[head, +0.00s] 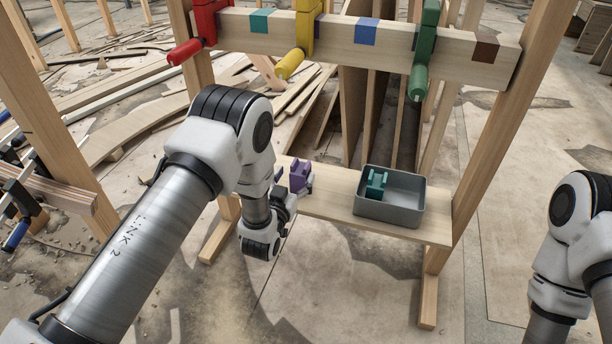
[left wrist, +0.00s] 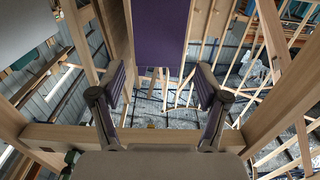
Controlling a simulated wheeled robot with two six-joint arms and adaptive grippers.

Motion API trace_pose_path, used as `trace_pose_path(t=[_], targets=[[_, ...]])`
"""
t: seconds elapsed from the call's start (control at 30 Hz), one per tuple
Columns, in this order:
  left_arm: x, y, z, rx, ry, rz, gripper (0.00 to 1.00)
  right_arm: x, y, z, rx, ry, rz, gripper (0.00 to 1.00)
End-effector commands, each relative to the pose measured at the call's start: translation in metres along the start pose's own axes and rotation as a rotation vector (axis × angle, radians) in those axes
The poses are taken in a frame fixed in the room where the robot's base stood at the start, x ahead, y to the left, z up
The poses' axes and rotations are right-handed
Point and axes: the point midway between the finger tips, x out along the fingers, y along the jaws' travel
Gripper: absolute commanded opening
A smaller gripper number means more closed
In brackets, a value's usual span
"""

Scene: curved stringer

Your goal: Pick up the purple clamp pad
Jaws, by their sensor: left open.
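The purple clamp pad (head: 299,174) stands near the left end of the wooden shelf in the head view. My left gripper (head: 292,194) is close in front of it, partly hidden by its own wrist. In the left wrist view a purple surface (left wrist: 160,32), likely the pad, fills the top middle. There my left gripper (left wrist: 160,78) shows its two fingers spread apart with empty space between them. The purple surface lies between the finger lines, and I cannot tell whether a finger touches it. My right arm shows at the right edge of the head view, its gripper out of frame.
A grey bin (head: 388,210) holding a teal pad (head: 376,183) stands on the shelf (head: 325,202), right of the purple pad. Above, red (head: 205,20), yellow (head: 304,30) and green (head: 426,45) clamps sit on a beam (head: 395,36) with coloured patches. Wooden posts flank the shelf.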

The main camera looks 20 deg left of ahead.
Motion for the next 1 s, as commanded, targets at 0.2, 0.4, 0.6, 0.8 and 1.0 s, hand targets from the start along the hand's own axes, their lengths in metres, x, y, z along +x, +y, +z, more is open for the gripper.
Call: trace_pose_path(t=[0.2,0.4,0.6,0.8,1.0], targets=[[0.038,0.003,0.004,0.0,0.002,0.0,0.75,0.032,0.001,-0.001,0.006,0.004,0.001,0.4],[0.045,0.003,-0.001,0.0,-0.002,0.0,0.75,0.031,0.001,-0.002,0.007,0.005,0.001,0.4],[0.045,0.003,-0.001,0.0,-0.003,0.0,0.29,0.031,0.001,-0.002,0.007,0.005,0.001,0.4],[0.045,0.003,-0.001,0.0,-0.003,0.0,0.05,0.031,0.001,-0.002,0.007,0.004,0.001,0.4],[0.045,0.003,-0.002,0.0,-0.003,0.0,0.05,0.03,0.001,-0.001,0.007,0.004,0.001,0.4]])
